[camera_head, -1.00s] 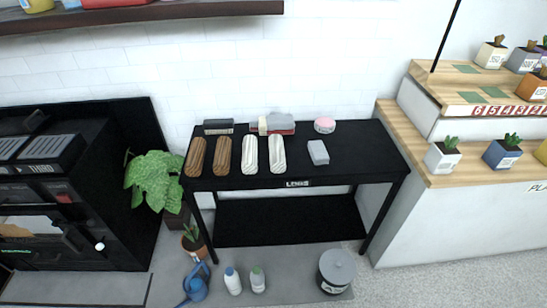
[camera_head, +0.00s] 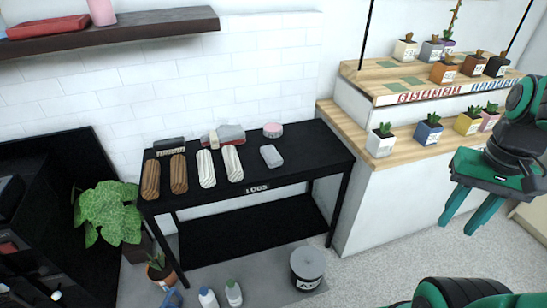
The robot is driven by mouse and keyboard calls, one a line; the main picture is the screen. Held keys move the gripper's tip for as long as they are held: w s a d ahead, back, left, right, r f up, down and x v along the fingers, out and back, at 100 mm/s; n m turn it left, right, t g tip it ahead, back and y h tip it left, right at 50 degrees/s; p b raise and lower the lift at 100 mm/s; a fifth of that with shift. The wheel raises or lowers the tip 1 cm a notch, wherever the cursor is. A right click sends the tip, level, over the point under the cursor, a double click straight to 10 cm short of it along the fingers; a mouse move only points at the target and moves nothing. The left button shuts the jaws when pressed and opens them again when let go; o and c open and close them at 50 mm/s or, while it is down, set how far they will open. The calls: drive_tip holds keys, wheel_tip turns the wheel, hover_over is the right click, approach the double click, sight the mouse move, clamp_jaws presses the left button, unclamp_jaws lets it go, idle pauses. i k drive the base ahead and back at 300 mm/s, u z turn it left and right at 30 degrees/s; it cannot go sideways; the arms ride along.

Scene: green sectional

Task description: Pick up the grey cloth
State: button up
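A small light grey rectangular piece (camera_head: 271,156), which looks like the folded grey cloth, lies on the right part of the black table (camera_head: 290,172), near its front edge. My teal and black gripper (camera_head: 462,224) is at the right of the view, well to the right of the table and apart from everything on it. Its two fingers point down, spread apart with nothing between them. A second grey piece (camera_head: 231,133) lies at the back of the table beside reddish items; I cannot tell its material.
A wooden plant stand (camera_head: 385,158) adjoins the table's right.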

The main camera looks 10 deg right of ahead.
sight(272, 159)
drive_tip(key=u, duration=0.1)
drive_tip(key=i, duration=1)
drive_tip(key=z, duration=0.1)
